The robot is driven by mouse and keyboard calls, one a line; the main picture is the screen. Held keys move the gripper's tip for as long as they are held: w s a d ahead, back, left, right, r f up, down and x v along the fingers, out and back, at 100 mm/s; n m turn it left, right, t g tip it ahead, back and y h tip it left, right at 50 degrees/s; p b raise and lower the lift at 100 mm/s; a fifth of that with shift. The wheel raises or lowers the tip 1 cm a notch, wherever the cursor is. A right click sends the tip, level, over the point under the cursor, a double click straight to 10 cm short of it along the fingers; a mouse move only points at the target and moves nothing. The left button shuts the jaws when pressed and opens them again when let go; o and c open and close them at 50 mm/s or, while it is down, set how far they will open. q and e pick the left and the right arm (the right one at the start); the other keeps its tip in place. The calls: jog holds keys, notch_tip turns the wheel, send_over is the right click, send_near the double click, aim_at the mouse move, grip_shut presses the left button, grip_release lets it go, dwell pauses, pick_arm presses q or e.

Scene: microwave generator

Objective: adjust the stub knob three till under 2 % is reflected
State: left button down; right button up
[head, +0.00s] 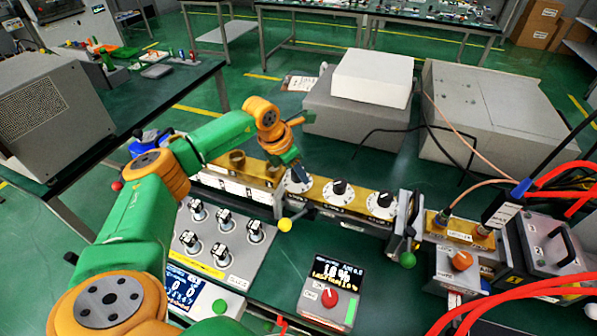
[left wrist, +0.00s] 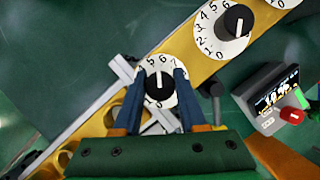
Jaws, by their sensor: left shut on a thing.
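Three black stub knobs on white numbered dials sit in a row on the brass waveguide (head: 317,190). My left gripper (head: 293,172) is shut on the leftmost knob (left wrist: 159,87); in the left wrist view its two blue fingers stand either side of it. That knob's pointer is near 5 to 6. The middle knob (head: 339,188) and the right knob (head: 383,201) are free. Their labels are too small to read. The meter screen (head: 338,270) shows a large figure that looks like 1.0 %, with a green bar at its right. My right gripper is not in view.
A panel with several black knobs (head: 222,234) lies in front of the waveguide. A red knob (head: 329,297) sits below the meter screen. Red cables (head: 560,280) and an orange knob (head: 461,261) are at the right. Grey and white boxes (head: 372,78) stand behind.

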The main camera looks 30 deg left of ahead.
pick_arm(q)
jog(key=shift+w+r, duration=0.1)
jog(key=shift+r, duration=0.05)
jog(key=c, duration=0.7)
grip_release()
jog(key=shift+c, duration=0.2)
jog(key=shift+a, duration=0.1)
jog(key=shift+s, duration=0.2)
jog(key=shift+s+r, duration=0.1)
jog(key=shift+r, duration=0.3)
jog(key=b+v, duration=0.1)
jog(key=v, duration=0.5)
jog(key=shift+s+a, duration=0.1)
jog(key=shift+s, duration=0.05)
